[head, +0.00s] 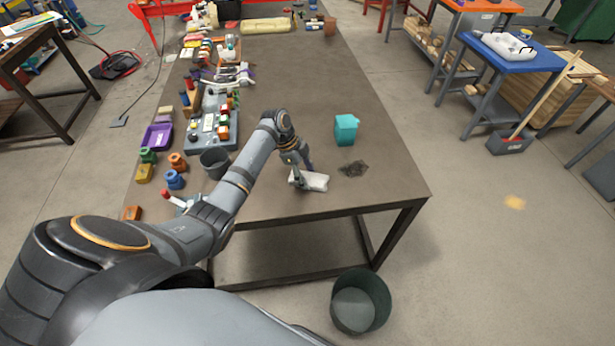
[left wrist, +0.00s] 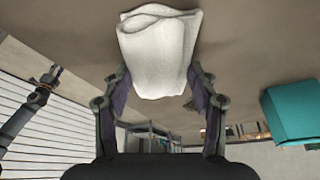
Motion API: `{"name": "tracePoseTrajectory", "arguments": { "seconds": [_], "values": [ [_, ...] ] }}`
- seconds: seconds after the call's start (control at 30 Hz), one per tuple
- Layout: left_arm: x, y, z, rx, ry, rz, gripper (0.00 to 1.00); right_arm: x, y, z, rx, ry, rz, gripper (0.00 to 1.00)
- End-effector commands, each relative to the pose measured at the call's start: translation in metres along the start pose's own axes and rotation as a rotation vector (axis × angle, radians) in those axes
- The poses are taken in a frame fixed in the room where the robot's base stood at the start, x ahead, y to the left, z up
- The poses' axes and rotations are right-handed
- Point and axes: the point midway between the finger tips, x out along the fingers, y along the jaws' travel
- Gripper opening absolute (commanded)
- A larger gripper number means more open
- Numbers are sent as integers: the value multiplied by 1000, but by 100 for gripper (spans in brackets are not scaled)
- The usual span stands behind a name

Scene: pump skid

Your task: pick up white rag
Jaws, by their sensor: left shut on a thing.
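The white rag (head: 315,181) is a folded cloth near the front edge of the long brown table (head: 300,95) in the head view. My left gripper (head: 300,178) reaches down onto it from above. In the left wrist view the rag (left wrist: 158,50) sits between the fingertips of my left gripper (left wrist: 157,85), which is shut on it. I cannot tell whether the rag still touches the table. My right gripper is not in view.
A teal box (head: 345,130) and a dark stain-like patch (head: 353,168) are right of the rag. A dark grey cup (head: 214,163) and several coloured parts crowd the left side. A dark green bin (head: 360,302) stands on the floor in front.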

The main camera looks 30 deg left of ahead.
Motion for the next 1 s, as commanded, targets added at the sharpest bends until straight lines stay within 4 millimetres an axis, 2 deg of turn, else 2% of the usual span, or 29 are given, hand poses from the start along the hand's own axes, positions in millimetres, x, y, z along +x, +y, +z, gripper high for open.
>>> {"name": "tracePoseTrajectory", "arguments": {
  "seconds": [0.13, 0.23, 0.33, 0.5, 0.7, 0.8, 1.0],
  "values": [
    [-9, -1, -3, 1, 0, -4, 23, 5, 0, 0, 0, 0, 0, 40],
    [-26, -2, -10, 3, 0, -8, 23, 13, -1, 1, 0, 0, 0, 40],
    [-47, 18, -21, 5, -2, -4, 23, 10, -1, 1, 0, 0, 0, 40],
    [-83, 58, -40, 4, -5, -2, 23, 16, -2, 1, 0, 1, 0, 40],
    [-100, 107, -55, 2, -5, -1, 23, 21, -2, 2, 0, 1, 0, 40],
    [-107, 124, -60, 2, -3, 0, 23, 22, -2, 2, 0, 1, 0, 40],
    [-112, 138, -65, -1, -1, 0, 23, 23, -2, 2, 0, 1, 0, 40]
  ]
}}
